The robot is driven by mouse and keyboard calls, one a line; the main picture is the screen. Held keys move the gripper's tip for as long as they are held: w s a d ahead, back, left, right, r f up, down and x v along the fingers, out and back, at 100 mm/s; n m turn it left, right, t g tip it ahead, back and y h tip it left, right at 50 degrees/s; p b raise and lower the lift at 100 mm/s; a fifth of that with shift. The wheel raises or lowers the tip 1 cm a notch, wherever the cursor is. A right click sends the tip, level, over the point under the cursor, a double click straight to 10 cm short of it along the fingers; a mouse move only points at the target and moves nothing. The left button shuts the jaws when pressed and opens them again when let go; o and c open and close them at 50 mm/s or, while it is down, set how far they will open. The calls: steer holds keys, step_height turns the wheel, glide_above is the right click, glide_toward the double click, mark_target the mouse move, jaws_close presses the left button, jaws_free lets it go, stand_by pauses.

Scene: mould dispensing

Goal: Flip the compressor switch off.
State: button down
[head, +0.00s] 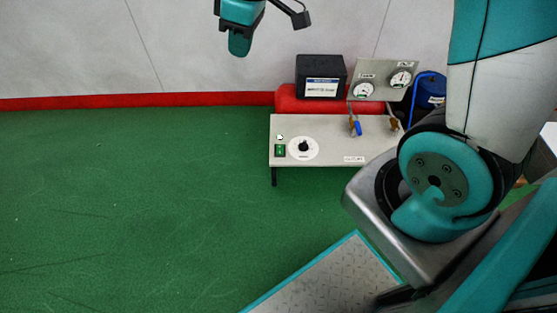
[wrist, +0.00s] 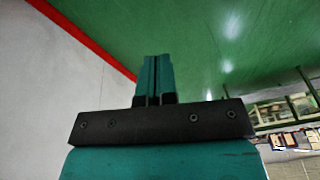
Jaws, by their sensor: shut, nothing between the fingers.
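The compressor switch (head: 280,150) is a small green rocker at the left of a light grey panel (head: 330,125). A small white lamp or button sits just above it. I cannot tell the rocker's position at this size. A black knob (head: 304,147) on a white dial is right of the switch. My gripper (head: 240,45) is up at the top of the head view, left of and well above the panel, touching nothing. In the wrist view its teal fingers (wrist: 155,75) are together with nothing between them. The panel is not recognisable in the wrist view.
Behind the panel are a black box (head: 321,78) on a red tank (head: 288,98), two gauges (head: 382,82) and a blue part (head: 432,90). A blue-handled valve (head: 356,127) rises from the panel. The green floor (head: 130,200) to the left is clear.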

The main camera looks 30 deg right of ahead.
steer(key=w+d+f+b, duration=0.3)
steer(key=f+b, duration=0.2)
steer(key=f, duration=0.3)
steer(key=w+d+f+n+h+b, duration=0.1)
steer(key=w+d+f+b, duration=0.25)
steer(key=f, duration=0.55)
steer(key=w+d+f+b, duration=0.25)
steer(key=f+b, duration=0.25)
steer(key=f, duration=0.3)
steer(key=n+h+b, duration=0.1)
steer(key=h+b, duration=0.1)
steer(key=b, duration=0.8)
glide_above(279, 147)
steer(key=s+a, duration=0.1)
step_height(279, 147, down, 19)
steer(key=shift+s, duration=0.2)
steer(key=shift+a+r, duration=0.1)
steer(key=f+b, duration=0.3)
steer(key=f, duration=0.1)
steer(key=w+f+b, duration=0.1)
steer(key=f+b, duration=0.2)
steer(key=f, duration=0.2)
steer(key=d+f+b, duration=0.1)
steer(key=f+b, duration=0.2)
steer(key=f, duration=0.2)
steer(key=shift+w+b, duration=0.15)
steer(key=shift+b, duration=0.25)
